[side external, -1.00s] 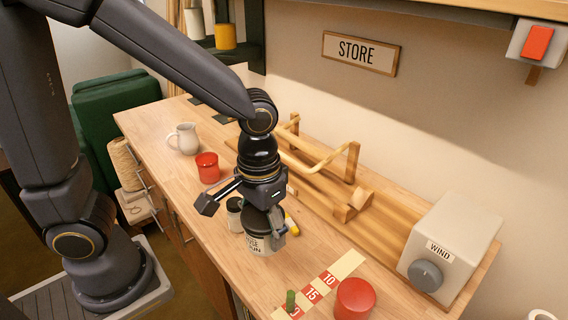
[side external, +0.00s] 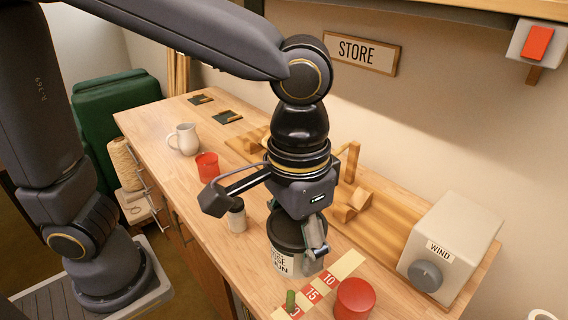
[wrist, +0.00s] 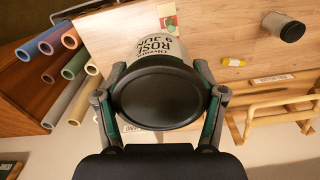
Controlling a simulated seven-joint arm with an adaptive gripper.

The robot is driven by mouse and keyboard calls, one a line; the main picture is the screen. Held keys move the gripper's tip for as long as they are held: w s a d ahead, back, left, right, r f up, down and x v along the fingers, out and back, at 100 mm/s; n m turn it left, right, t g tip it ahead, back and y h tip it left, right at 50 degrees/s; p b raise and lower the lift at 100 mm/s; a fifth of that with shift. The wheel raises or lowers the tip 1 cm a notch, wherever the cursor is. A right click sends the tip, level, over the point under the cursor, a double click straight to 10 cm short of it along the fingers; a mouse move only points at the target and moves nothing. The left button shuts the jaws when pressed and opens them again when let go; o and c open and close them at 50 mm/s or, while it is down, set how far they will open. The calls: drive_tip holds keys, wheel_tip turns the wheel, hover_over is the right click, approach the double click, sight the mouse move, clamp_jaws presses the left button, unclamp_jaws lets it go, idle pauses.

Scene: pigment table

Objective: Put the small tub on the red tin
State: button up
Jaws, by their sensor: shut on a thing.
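My gripper (side external: 297,240) is shut on a pale tub (side external: 282,262) with a wide black lid and dark lettering. In the wrist view the tub (wrist: 158,48) sits between the two fingers, its lid facing the camera. It appears held above the table; its underside is hidden. The round, flat-topped red tin (side external: 355,300) stands on the table to the right of the held tub, apart from it. A smaller black-lidded jar (side external: 237,216) stands to the left of the tub; the wrist view also shows this jar (wrist: 283,26).
A numbered strip (side external: 318,290) with a green object (side external: 290,300) lies beside the red tin. A WIND box (side external: 450,245) and wooden rack (side external: 352,200) stand behind. A red cup (side external: 207,167) and white jug (side external: 184,140) are farther left. A yellow item (wrist: 233,62) lies on the table.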

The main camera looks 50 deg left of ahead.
drive_tip(key=w+d+f, duration=0.2)
drive_tip(key=w, duration=0.1)
drive_tip(key=w+d+f, duration=0.2)
drive_tip(key=w+f, duration=0.1)
drive_tip(key=w+d+f, duration=0.2)
drive_tip(key=w+f, duration=0.1)
drive_tip(key=shift+f, duration=0.25)
drive_tip(key=shift+w+f, duration=0.1)
drive_tip(key=shift+f, duration=1.5)
drive_tip(key=shift+f, duration=0.15)
drive_tip(key=o, duration=1.3)
drive_tip(key=shift+o, duration=0.2)
